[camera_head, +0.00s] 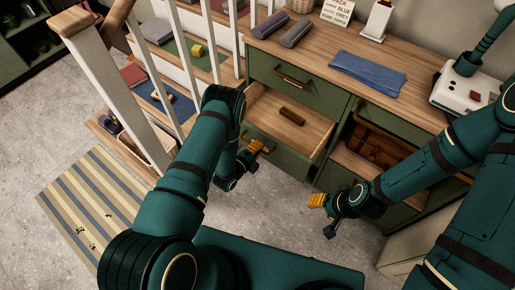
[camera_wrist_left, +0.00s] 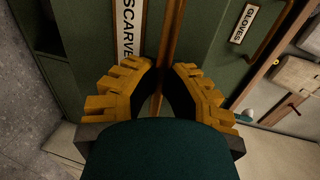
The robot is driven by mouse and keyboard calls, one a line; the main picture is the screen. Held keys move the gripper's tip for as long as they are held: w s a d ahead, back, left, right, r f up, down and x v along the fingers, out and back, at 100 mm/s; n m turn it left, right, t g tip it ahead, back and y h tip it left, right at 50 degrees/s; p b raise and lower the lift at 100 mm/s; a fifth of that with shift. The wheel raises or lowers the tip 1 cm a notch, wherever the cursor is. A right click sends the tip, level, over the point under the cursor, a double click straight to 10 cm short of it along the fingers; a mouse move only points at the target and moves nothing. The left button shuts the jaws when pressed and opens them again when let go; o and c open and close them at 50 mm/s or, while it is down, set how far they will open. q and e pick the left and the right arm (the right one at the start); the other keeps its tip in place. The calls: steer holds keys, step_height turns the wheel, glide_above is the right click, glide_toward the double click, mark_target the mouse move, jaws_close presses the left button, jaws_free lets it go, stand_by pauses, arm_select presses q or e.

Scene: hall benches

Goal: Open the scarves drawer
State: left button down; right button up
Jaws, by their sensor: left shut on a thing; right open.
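The scarves drawer (camera_head: 262,110) stands partly open below a shut green drawer (camera_head: 290,88). A brown rolled item (camera_head: 292,113) lies inside it. The "SCARVES" label (camera_wrist_left: 129,30) and a long brass handle (camera_wrist_left: 170,35) on its front show in the left wrist view. My left gripper (camera_head: 260,147) is at the drawer front; in the left wrist view its yellow fingers (camera_wrist_left: 160,88) are shut on the handle. In the head view the handle is hidden. My right gripper (camera_head: 316,201) is open and empty, in front of the cabinet to the right.
A "GLOVES" label (camera_wrist_left: 243,23) marks a neighbouring drawer. On the cabinet top are a blue cloth (camera_head: 367,72), grey rolls (camera_head: 296,31) and a white device (camera_head: 450,92). A brown case (camera_head: 378,146) fills an open compartment. Stair railings (camera_head: 117,90) stand left; a striped mat (camera_head: 85,205) lies on the floor.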

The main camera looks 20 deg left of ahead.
arm_select(q)
steer(key=c, duration=1)
jaws_free()
steer(key=v, duration=1.2)
steer(key=s+d+r+n+g, duration=0.3)
steer(key=n+g, duration=0.1)
steer(key=n, duration=0.4)
steer(key=s+d+r+n+g+y, duration=0.1)
steer(key=s+d+r+n+g, duration=0.2)
steer(key=n, duration=0.4)
steer(key=s+d+r+n+g, duration=0.3)
steer(key=n+g, duration=0.3)
steer(key=n, duration=0.2)
steer(key=shift+s+d+n+y, duration=0.3)
steer(key=shift+s+d, duration=0.2)
steer(key=shift+d, duration=0.3)
